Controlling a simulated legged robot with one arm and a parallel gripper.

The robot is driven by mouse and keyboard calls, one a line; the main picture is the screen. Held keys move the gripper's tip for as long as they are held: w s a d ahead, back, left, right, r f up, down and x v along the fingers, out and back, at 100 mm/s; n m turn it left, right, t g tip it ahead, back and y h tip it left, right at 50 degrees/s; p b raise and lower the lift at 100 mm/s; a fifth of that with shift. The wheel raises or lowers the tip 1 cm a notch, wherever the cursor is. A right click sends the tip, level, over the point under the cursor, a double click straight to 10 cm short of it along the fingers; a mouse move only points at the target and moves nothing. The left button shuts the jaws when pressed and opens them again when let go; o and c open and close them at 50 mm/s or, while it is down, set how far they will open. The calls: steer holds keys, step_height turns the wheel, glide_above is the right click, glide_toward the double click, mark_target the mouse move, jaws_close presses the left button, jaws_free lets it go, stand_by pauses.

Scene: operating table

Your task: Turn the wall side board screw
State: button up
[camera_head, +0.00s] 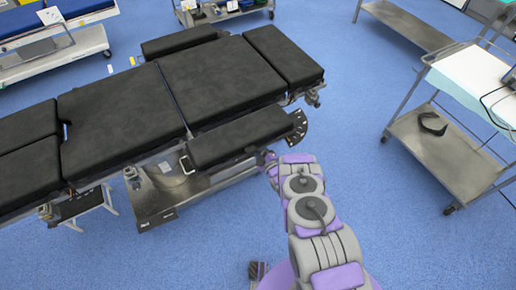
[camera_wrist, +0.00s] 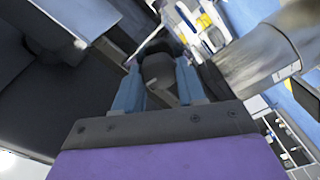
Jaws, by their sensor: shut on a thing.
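The operating table has a black padded side board (camera_head: 238,138) along its near long edge. My gripper (camera_head: 270,160) is at the right end of this board, close beside the metal bracket. In the wrist view my gripper (camera_wrist: 159,75) has its two blue fingers on either side of a dark rounded knob (camera_wrist: 157,70), which appears to be the side board screw. The fingers are shut on it. In the head view the screw is too small and covered to make out.
The operating table's black cushions (camera_head: 215,75) fill the left and middle. A metal trolley (camera_head: 440,150) with a dark curved item on its lower shelf stands at the right. Blue floor (camera_head: 350,110) lies clear between table and trolley. A metal column (camera_wrist: 260,60) is close at right in the wrist view.

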steer(key=shift+s+f+n, duration=0.1)
steer(key=shift+f+n, duration=0.25)
steer(key=shift+n, duration=0.15)
steer(key=shift+d, duration=0.1)
steer(key=o, duration=0.9)
steer(key=shift+o, duration=0.8)
steer(key=shift+r, duration=0.1)
steer(key=v, duration=1.7)
